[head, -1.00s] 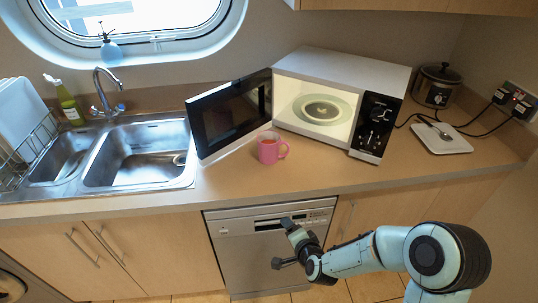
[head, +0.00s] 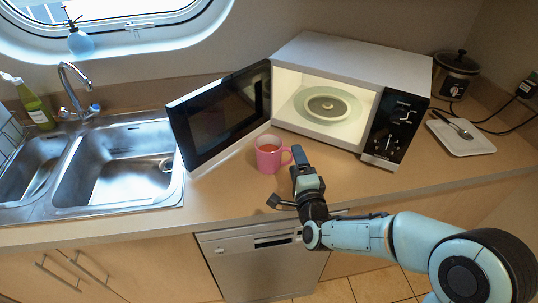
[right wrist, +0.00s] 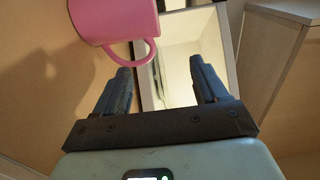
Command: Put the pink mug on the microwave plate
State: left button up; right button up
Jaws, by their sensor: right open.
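The pink mug (head: 268,157) stands upright on the counter in front of the open microwave (head: 340,62), with brownish-red contents and its handle to the right. My right gripper (head: 285,176) is open and empty at the counter's front edge, just right of and in front of the mug. In the right wrist view, the open fingers (right wrist: 160,78) point towards the microwave. The mug (right wrist: 112,18) is at the upper left there, its handle near the left fingertip but not between the fingers. My left gripper is not in view.
The microwave door (head: 218,115) stands open to the left, close behind the mug. The sink (head: 118,170) is left of it. A white scale-like slab (head: 460,138) with a spoon and a dark cooker (head: 454,76) are at the right.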

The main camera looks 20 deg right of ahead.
aim_at(291, 158)
notch_tip(291, 158, down, 4)
jog(key=shift+w+f+b, duration=0.1)
jog(key=shift+b, duration=0.2)
jog(key=shift+w+d+r, duration=0.2)
jog(key=shift+w+r, duration=0.1)
jog(key=shift+w, duration=0.4)
jog(key=shift+p+x, duration=0.6)
jog(key=shift+x, duration=2.5)
jog(key=shift+c, duration=0.3)
jog(key=shift+r, duration=0.1)
grip_shut()
